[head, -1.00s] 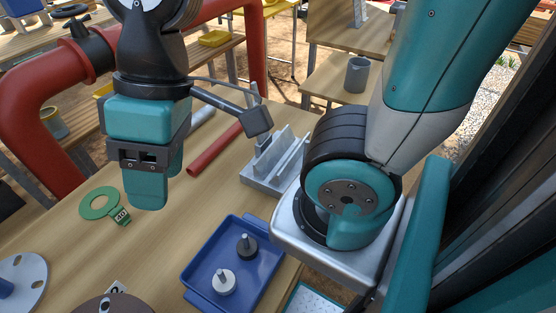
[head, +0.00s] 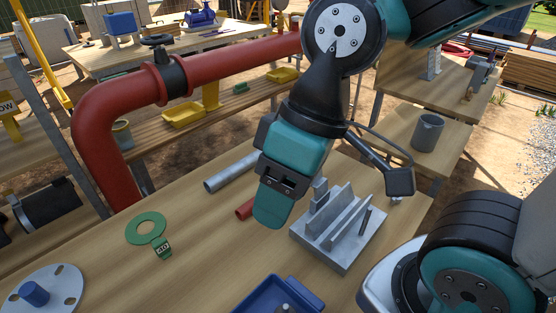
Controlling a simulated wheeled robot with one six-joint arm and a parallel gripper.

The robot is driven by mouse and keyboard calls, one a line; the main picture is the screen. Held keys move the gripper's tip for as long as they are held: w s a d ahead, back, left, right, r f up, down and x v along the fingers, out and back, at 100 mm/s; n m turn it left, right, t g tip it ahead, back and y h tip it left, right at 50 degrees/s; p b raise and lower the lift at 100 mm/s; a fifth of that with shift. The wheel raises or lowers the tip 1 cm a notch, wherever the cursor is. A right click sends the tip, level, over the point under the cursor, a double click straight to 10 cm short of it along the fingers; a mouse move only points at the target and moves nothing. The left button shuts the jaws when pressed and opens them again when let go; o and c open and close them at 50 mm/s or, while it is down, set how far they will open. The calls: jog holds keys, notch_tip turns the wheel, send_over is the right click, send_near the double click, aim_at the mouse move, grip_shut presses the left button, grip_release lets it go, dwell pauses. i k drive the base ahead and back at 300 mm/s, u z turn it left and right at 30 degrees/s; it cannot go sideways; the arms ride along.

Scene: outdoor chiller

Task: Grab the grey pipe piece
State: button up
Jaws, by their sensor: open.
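The grey pipe piece (head: 229,173) lies on the wooden table, behind and to the left of my gripper. Its open end faces front left, and its far end is partly hidden by my gripper. My gripper (head: 268,212) is above the table, pointing down, open, with nothing seen in it. It is apart from the grey pipe. A red pipe piece (head: 244,210) lies in front of the grey one, mostly hidden behind my gripper.
A grey slotted metal block (head: 340,235) stands right of my gripper. A blue tray (head: 262,296) is at the front edge. A large red pipe (head: 222,68) runs behind the table.

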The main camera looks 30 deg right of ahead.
aim_at(214, 182)
jog(key=u, duration=2.05)
jog(key=k, duration=1.05)
jog(key=z, duration=1)
jog(key=i, duration=1)
